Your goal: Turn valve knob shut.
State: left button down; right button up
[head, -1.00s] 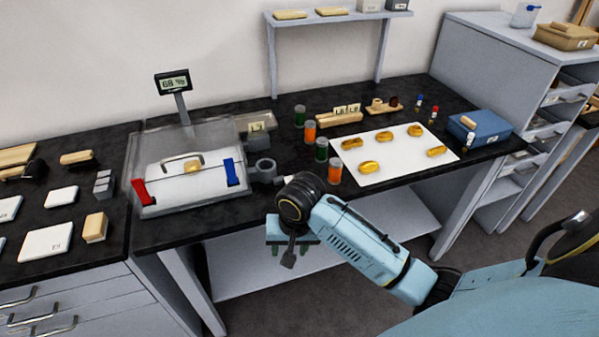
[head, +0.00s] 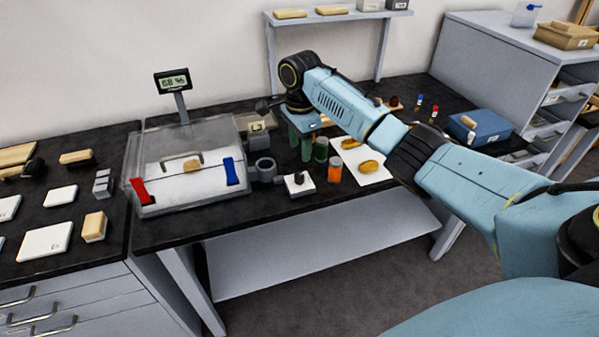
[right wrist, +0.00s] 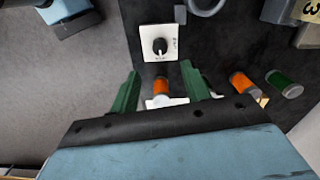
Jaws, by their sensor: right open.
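The valve knob (head: 298,179) is a small black knob on a white square plate (head: 306,187) near the front edge of the dark bench. In the right wrist view the knob (right wrist: 159,46) and its plate show above my fingers, with a pale mark on the knob. My right gripper (head: 300,143) is open, its green fingers pointing down above the bench, behind the knob and apart from it. In the right wrist view an orange-banded vial (right wrist: 161,86) shows between the fingertips (right wrist: 160,88); I cannot tell its distance. My left gripper is not in view.
A clear-sided box (head: 140,165) with red and blue clips stands left of the knob, with a grey ring fitting (head: 263,169) between. A white tray (head: 377,178) holds gilt pieces, partly hidden by my arm.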

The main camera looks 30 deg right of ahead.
aim_at(300, 175)
notch_tip(300, 175, down, 9)
jog(key=shift+f+b, duration=0.15)
jog(key=shift+b, duration=0.45)
